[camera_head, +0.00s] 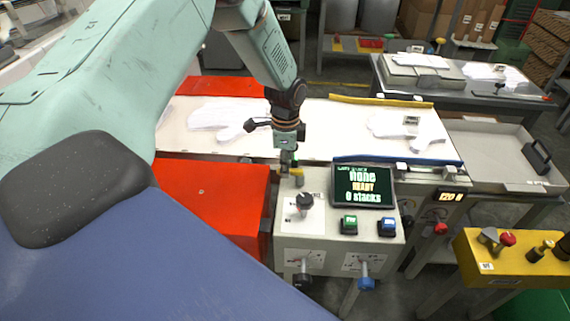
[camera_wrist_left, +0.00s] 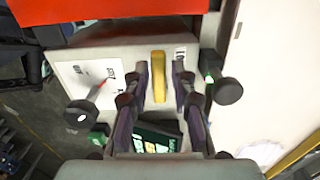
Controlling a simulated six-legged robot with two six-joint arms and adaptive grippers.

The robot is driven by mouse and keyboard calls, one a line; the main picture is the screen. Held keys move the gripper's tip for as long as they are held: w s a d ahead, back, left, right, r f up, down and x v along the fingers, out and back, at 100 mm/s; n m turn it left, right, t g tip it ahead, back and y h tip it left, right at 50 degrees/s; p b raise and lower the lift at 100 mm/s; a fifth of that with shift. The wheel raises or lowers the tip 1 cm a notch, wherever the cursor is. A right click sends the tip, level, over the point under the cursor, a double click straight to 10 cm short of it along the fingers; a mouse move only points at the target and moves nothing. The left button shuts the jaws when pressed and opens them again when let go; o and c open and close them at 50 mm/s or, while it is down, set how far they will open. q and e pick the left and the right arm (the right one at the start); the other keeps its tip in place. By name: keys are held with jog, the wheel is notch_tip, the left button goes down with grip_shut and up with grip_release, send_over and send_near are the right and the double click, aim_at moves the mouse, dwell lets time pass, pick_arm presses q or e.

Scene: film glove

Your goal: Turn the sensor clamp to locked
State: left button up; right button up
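A yellow bar-shaped handle (camera_head: 297,176), which looks like the sensor clamp, stands at the back edge of the grey control box (camera_head: 330,232). In the left wrist view the yellow handle (camera_wrist_left: 158,76) runs lengthwise between my fingers, beside a small label (camera_wrist_left: 181,53) too small to read. My left gripper (camera_head: 288,164) points down at the handle. In the left wrist view the left gripper's fingers (camera_wrist_left: 161,80) are open, one on each side of the handle with a gap visible. I cannot tell how deep they reach around it. My right gripper is not in view.
A red cover (camera_head: 212,198) stands left. A white belt (camera_head: 345,125) with gloves lies behind.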

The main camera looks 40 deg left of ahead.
pick_arm(q)
jog(key=shift+o, duration=0.9)
jog(key=shift+s+r, duration=0.1)
notch_tip(320, 180, up, 12)
dwell(0.4)
